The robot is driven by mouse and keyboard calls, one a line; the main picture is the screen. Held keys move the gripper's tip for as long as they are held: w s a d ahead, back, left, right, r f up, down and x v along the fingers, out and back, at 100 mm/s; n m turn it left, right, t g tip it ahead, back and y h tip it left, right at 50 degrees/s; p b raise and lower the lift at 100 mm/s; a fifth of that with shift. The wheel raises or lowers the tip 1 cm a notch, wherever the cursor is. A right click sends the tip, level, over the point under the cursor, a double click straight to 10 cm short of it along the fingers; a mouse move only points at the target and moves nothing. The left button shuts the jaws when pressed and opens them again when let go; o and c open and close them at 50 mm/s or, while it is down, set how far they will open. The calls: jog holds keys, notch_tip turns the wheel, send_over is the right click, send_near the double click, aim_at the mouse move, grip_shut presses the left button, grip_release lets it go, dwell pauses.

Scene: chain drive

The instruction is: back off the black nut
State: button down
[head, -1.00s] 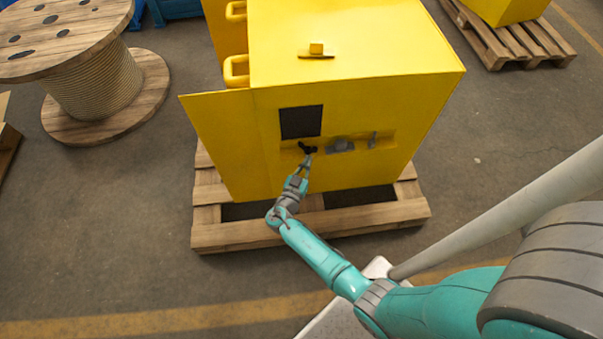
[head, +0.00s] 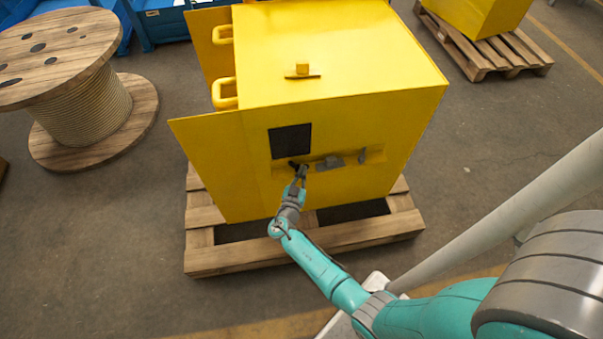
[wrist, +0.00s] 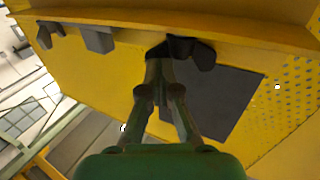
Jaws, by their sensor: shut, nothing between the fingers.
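The black nut (head: 294,164) is a dark winged piece on the front of the yellow cabinet (head: 345,105), just below a black square panel. In the wrist view the black nut (wrist: 203,56) shows at the top, with one lobe right of my fingertips and part of it behind them. My gripper (head: 302,172) is at the nut in the head view. In the wrist view my gripper (wrist: 160,55) has its fingertips together beside the nut, with nothing visible held between them. Whether they touch the nut I cannot tell.
A grey block (head: 329,163) and a smaller grey piece (head: 362,156) sit right of the nut in the same recess. The black panel (head: 290,141) is above. The cabinet stands on a wooden pallet (head: 300,254). A cable spool (head: 90,105) stands at left.

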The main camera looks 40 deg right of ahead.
jog(key=d+n+t+y, duration=0.1)
jog(key=n+t+y, duration=0.1)
jog(key=t, duration=0.1)
jog(key=shift+d+n, duration=0.3)
jog(key=shift+d, duration=0.05)
jog(key=shift+w+d+r, duration=0.1)
jog(key=shift+d, duration=0.15)
dwell(0.4)
jog(key=shift+a, duration=0.1)
